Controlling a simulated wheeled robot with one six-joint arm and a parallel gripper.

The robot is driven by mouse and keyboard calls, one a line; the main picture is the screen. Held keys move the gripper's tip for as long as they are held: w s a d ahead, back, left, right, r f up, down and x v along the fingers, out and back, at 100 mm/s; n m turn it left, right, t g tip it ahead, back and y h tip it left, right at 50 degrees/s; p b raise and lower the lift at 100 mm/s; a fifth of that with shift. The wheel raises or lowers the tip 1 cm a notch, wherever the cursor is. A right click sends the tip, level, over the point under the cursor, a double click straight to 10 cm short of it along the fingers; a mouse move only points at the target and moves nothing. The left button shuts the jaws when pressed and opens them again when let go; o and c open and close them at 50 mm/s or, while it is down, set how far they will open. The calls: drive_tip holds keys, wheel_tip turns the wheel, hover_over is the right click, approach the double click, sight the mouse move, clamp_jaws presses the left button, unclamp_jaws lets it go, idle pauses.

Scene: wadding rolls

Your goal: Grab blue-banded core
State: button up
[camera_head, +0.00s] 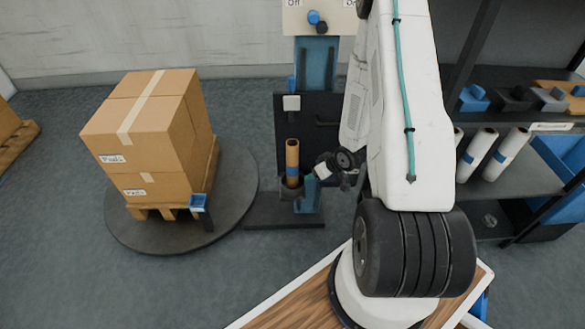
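A brown cardboard core (292,154) with a blue band stands upright in a dark holder on the wrapping machine's post. My gripper (318,174) is just right of the core, at about the height of the blue band. It is small and dark here, and I cannot tell whether its fingers are open or shut, or whether they touch the core. The lower end of the core is hidden in the holder.
Stacked cartons (145,130) stand on a pallet on the round turntable (235,180) at left. A shelf (530,180) at right holds white rolls (477,153) with blue bands. A wood-topped surface (295,308) is at the bottom. My arm covers the middle right.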

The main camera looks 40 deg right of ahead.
sight(297, 150)
drive_tip(key=w+r+t, duration=0.1)
drive_tip(key=w+r, duration=0.1)
drive_tip(key=w+a+r+t+y, duration=0.1)
drive_tip(key=w+t, duration=0.1)
drive_tip(key=w+a+r+n+t, duration=0.1)
drive_tip(key=w+r+t, duration=0.1)
drive_tip(key=shift+w+r+y, duration=0.25)
drive_tip(key=shift+r+y, duration=0.1)
drive_tip(key=shift+y, duration=0.05)
drive_tip(key=shift+w, duration=0.3)
drive_tip(key=x, duration=0.7)
drive_tip(key=shift+w+r, duration=0.15)
drive_tip(key=shift+c, duration=0.3)
drive_tip(key=c, duration=1.3)
drive_tip(key=shift+r, duration=0.1)
